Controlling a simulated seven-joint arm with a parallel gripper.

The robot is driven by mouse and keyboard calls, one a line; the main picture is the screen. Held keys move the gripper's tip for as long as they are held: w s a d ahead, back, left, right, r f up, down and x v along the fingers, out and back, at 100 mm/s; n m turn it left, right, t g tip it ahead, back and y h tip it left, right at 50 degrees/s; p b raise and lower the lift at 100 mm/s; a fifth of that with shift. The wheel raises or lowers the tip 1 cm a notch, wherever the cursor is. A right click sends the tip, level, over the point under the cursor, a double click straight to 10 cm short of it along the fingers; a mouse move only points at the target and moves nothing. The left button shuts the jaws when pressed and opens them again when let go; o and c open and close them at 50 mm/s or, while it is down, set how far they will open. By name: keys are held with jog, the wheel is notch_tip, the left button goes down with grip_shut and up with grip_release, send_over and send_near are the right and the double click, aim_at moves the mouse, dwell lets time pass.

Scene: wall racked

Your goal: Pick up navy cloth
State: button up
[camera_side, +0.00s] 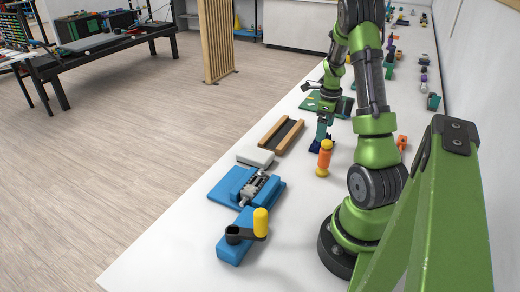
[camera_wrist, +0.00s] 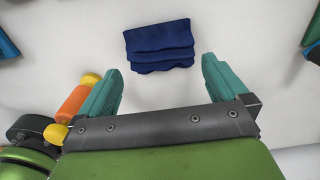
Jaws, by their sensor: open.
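The navy cloth (camera_wrist: 160,46) lies folded in layers on the white table, at the upper middle of the wrist view. My gripper (camera_wrist: 158,76) is open, with its two teal fingers spread wide and nothing between them. The cloth shows just beyond the fingertips, roughly centred between them; the height gap cannot be told.
An orange and yellow cylinder (camera_side: 324,158) stands close to my gripper; it also shows left of the fingers in the wrist view (camera_wrist: 75,102). A wooden-railed tray (camera_side: 281,135), a white block (camera_side: 255,156) and a blue fixture (camera_side: 228,186) stand nearer the side camera.

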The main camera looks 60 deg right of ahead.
notch_tip(320, 180, down, 4)
jog(key=shift+r, duration=0.25)
jog(key=shift+w, duration=0.1)
jog(key=c, duration=0.8)
jog(key=shift+o, duration=0.2)
jog(key=shift+r, duration=0.1)
notch_tip(320, 180, up, 10)
